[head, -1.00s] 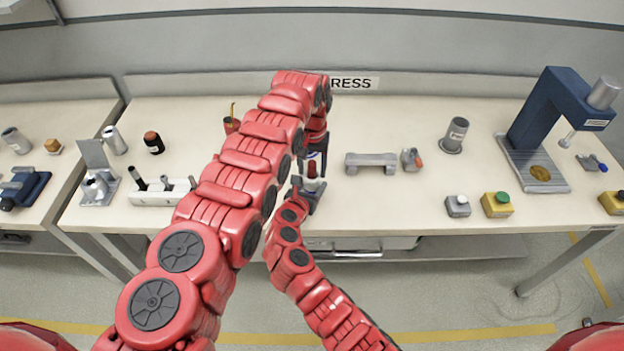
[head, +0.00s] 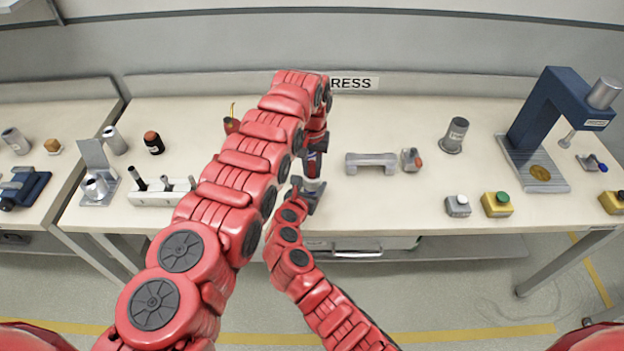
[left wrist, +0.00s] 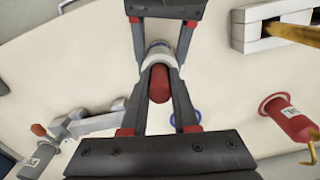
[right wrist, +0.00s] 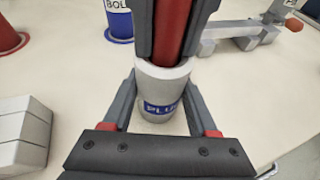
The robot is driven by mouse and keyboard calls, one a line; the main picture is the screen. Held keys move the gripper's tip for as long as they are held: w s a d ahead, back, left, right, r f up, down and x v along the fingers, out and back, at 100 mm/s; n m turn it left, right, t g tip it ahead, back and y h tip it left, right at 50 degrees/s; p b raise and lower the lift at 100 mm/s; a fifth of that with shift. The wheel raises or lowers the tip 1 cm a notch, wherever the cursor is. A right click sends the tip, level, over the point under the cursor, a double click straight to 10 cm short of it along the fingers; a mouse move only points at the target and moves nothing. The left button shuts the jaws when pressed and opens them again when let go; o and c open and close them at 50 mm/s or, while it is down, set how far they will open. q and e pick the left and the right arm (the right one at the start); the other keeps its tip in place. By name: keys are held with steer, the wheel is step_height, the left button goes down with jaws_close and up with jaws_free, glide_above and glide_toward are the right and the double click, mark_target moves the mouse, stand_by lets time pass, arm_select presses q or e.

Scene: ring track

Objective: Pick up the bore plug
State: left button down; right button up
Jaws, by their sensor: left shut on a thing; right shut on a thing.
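The bore plug, a red cylinder (right wrist: 173,28), stands upright in the grey-white cup (right wrist: 165,78) with a blue label reading "PLU". Its lower end is at the cup's mouth; how deep it sits is hidden. My left gripper (head: 315,150) comes from above and is shut on the red plug, which also shows between its fingers in the left wrist view (left wrist: 159,84). My right gripper (head: 307,188) is low at the bench's front and shut around the cup. In the head view the left arm covers part of the bench behind.
A blue cup labelled "BOL" (right wrist: 118,22) stands close behind. A red cup with a yellow hook (left wrist: 290,118) is nearby. A grey bracket (head: 371,162) lies to the right, a white block with dark pegs (head: 150,197) to the left. The press (head: 550,120) is far right.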

arm_select(q)
steer(key=shift+r, duration=0.1)
stand_by(0.7)
step_height(320, 180, up, 10)
steer(key=shift+f, duration=0.1)
arm_select(e)
steer(key=o, duration=1.4)
steer(key=shift+o, duration=0.2)
steer(key=v, duration=1.2)
